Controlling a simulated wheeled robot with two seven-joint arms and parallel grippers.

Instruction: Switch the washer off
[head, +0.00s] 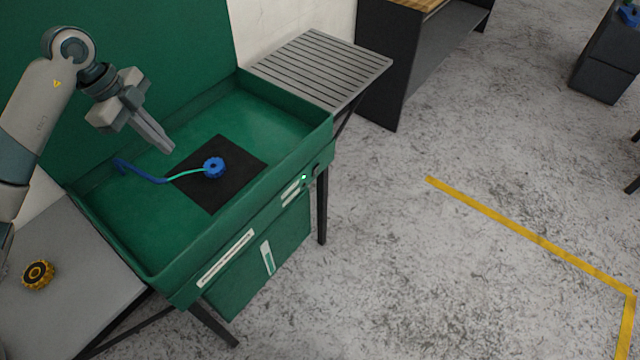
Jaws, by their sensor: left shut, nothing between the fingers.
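The washer (322,141) is a green basin on dark legs with a tall green back panel. A small green light (304,177) glows on its front face near the right end, beside pale labels and a small dark part (316,171) that looks like a switch or knob. Inside the basin, a blue round brush or nozzle (214,167) on a teal hose stands over a black mat (232,152). My left gripper (168,147) is shut and empty above the basin, left of the blue piece and away from the light. My right gripper is not in view.
A grey side table with a yellow and black round part (38,275) stands at the left. A slatted grey rack (322,66) adjoins the washer's right side. A dark bench (400,60) stands behind. The floor right of the washer is open, with yellow tape (530,236).

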